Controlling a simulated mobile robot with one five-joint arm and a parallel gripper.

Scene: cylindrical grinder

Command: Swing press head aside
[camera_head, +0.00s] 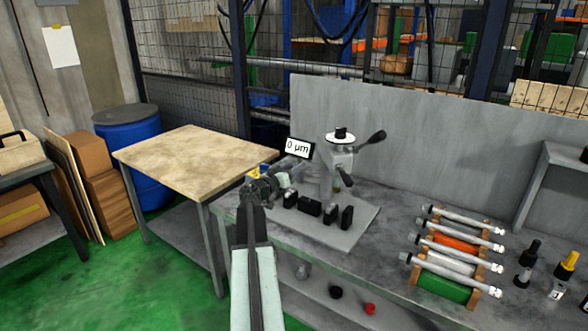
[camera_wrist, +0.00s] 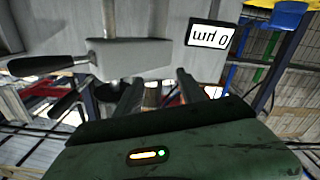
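The press head (camera_head: 337,159) is a grey block on an upright post above a grey base plate (camera_head: 358,228) on the bench. A white disc with a black knob sits on top, and a black-tipped lever (camera_head: 372,138) sticks out to the right. In the wrist view, the grey press head (camera_wrist: 130,58) appears upside down, with a black handle (camera_wrist: 40,64) at left. My gripper (camera_head: 272,186) is left of the press head in the head view, apart from it. Its two dark fingers (camera_wrist: 160,92) stand apart with nothing visible between them.
A small display (camera_head: 298,149) reading 0 µm is close above my gripper. Several black blocks (camera_head: 309,206) stand on the base plate. A wooden-topped table (camera_head: 195,155) is at left.

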